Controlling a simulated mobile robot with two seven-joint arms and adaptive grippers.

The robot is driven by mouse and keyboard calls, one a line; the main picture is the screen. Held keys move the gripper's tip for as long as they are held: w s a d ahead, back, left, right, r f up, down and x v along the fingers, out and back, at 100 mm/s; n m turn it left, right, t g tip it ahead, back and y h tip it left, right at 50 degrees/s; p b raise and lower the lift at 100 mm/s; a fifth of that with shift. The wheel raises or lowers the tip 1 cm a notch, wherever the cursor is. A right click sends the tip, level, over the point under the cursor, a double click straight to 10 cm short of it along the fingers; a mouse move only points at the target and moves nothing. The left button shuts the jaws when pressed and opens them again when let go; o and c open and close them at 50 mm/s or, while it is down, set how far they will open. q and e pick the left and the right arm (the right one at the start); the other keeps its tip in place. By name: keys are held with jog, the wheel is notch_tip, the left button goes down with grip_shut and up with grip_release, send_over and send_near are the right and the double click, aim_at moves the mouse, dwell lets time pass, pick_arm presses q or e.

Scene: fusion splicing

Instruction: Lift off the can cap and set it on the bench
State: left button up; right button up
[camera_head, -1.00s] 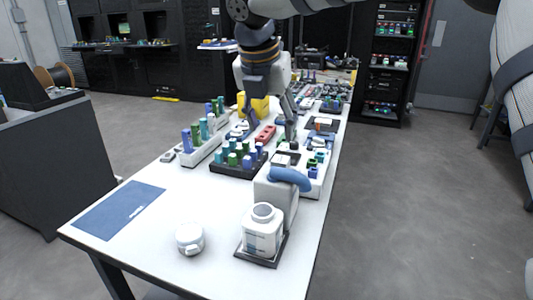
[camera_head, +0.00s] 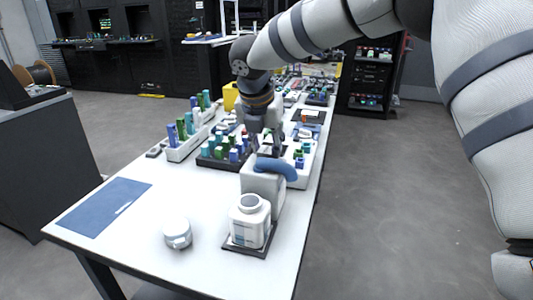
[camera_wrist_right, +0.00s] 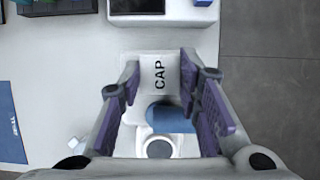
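A tall white block (camera_head: 262,187) with a blue rounded piece (camera_head: 276,170) on top stands on the bench, just behind an open-necked white bottle (camera_head: 250,225). In the head view the right gripper (camera_head: 264,138) is just behind the block's top; contact cannot be told. My left gripper is not in view.
A small round white object (camera_head: 177,234) sits on the bench (camera_head: 130,252) left of the bottle. A blue mat (camera_head: 104,207) lies at the left edge. Racks of coloured vials (camera_head: 190,137) stand behind. The front-left bench top is mostly clear.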

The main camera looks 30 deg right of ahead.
jog(key=shift+c, duration=0.3)
notch_tip(320, 180, up, 3)
jog(key=shift+w+f, duration=0.1)
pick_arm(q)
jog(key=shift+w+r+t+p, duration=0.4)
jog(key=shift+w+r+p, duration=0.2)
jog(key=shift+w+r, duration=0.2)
pick_arm(e)
jog(key=s+r, duration=1)
jog(key=s, duration=0.4)
jog(key=shift+d, duration=0.3)
